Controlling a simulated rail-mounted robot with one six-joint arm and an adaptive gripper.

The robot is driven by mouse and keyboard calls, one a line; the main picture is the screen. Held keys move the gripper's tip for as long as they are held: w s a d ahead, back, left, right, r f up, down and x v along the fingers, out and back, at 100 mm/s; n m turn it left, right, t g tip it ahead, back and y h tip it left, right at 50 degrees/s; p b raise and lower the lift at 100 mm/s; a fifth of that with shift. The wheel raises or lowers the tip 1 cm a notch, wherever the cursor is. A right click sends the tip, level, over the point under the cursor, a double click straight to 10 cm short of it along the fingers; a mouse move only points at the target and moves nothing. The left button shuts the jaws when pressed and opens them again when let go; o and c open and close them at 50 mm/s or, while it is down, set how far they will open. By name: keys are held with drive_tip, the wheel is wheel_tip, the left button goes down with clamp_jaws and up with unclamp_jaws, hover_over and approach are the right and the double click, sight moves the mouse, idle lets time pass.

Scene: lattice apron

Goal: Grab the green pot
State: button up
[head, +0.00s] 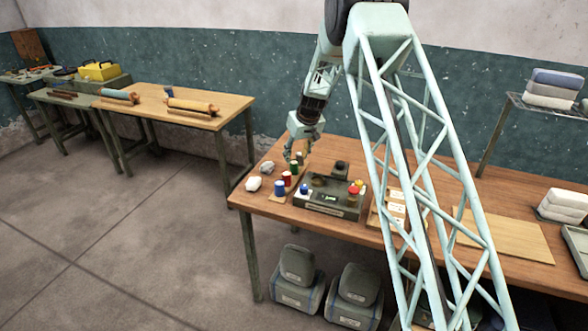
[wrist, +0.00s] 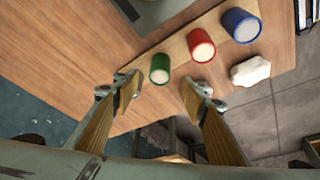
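The green pot (head: 294,168) stands on a wooden strip at the left end of the workbench, in line with a red pot (head: 287,178) and a blue pot (head: 280,187). In the wrist view the green pot (wrist: 160,70), pale inside its rim, lies just beyond the gap between my fingertips. The red pot (wrist: 201,46) and blue pot (wrist: 241,24) are to its upper right. My gripper (wrist: 160,88) is open and empty, its two fingers spread wide. In the head view my gripper (head: 304,143) hangs above and behind the green pot.
White lumps (head: 253,184) lie left of the pots; one (wrist: 251,71) shows near the red pot in the wrist view. A grey control box (head: 330,208) with knobs stands right of the pots. The bench's left edge is close by.

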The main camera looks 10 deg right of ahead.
sight(294, 162)
drive_tip(key=shift+x, duration=0.8)
drive_tip(key=shift+f, duration=0.15)
drive_tip(key=shift+x, duration=2.45)
drive_tip(key=shift+c, duration=0.7)
drive_tip(key=c, duration=0.8)
